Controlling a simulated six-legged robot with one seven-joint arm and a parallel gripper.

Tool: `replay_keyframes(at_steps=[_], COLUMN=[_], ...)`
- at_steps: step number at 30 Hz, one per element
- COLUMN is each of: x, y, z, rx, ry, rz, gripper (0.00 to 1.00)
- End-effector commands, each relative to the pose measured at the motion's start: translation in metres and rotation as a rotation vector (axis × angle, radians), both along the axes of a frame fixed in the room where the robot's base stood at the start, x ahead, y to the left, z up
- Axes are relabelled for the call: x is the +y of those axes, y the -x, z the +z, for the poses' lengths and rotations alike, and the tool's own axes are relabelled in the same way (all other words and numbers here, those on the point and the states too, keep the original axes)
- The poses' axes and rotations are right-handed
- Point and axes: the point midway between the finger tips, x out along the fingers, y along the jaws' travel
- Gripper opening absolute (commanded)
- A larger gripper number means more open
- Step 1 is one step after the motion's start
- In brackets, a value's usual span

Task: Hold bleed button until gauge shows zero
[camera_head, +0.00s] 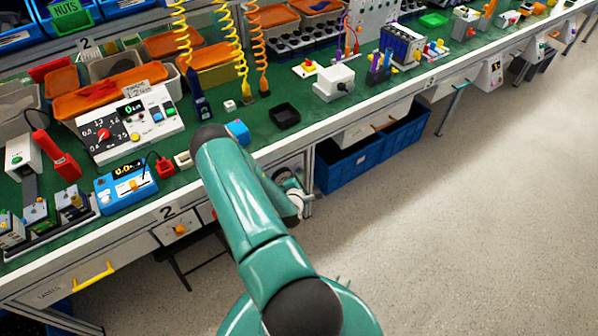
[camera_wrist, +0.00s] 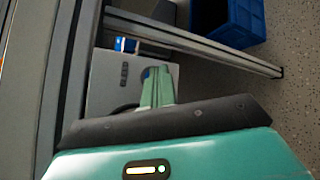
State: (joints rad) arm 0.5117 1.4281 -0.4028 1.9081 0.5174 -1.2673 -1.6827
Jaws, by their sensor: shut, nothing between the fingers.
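My gripper shows in the wrist view (camera_wrist: 157,74) with its pale green fingers together and nothing between them. It points at a light grey panel (camera_wrist: 105,72) beneath the bench edge. A small blue spot shows right at the fingertips; I cannot tell whether it is the bleed button or whether the fingers touch it.
The green-topped bench (camera_head: 290,140) is crowded with bins, meters and switches. A blue crate (camera_head: 360,160) stands under it, right of my arm, and it also shows in the wrist view (camera_wrist: 235,18). A metal bench rail (camera_wrist: 215,47) runs close beside the panel. The floor (camera_head: 450,230) at right is clear.

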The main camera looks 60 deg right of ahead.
Motion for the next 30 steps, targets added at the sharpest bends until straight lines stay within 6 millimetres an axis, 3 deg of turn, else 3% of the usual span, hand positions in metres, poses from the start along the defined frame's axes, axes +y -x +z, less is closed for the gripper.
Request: replay_keyframes(at_steps=[30], x=[0.008], y=[0.016], z=[0.0], rx=[0.0], ry=[0.0], rz=[0.0], gripper=[0.0])
